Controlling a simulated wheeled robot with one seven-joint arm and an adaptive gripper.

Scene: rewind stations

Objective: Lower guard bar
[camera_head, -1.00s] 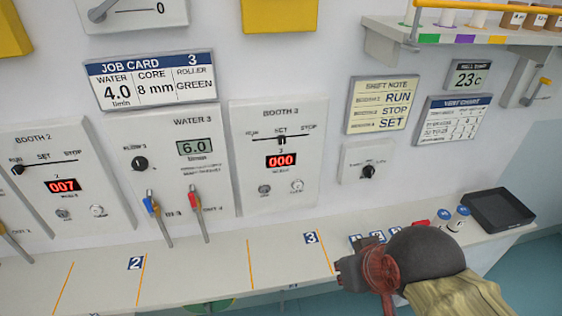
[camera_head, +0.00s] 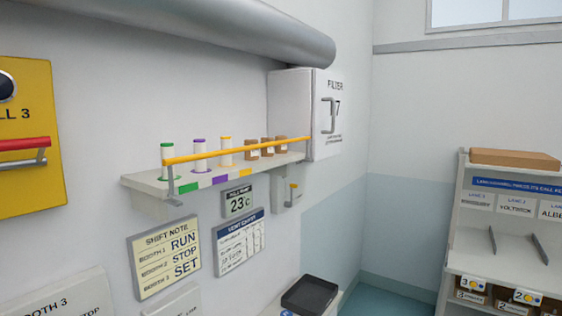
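A yellow guard bar (camera_head: 238,150) runs along the front of a wall shelf (camera_head: 155,186), above the shelf's surface, on a grey bracket at its left end. Behind the bar stand white rollers with green, purple and orange bands (camera_head: 199,155) and several small brown-and-white items (camera_head: 267,147). My gripper is not in this view.
A yellow panel with a red-topped handle (camera_head: 25,150) is at the left. A filter cabinet (camera_head: 305,112) adjoins the shelf's right end. A black tray (camera_head: 309,295) lies below. A lane rack (camera_head: 500,235) stands at the right, with open floor before it.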

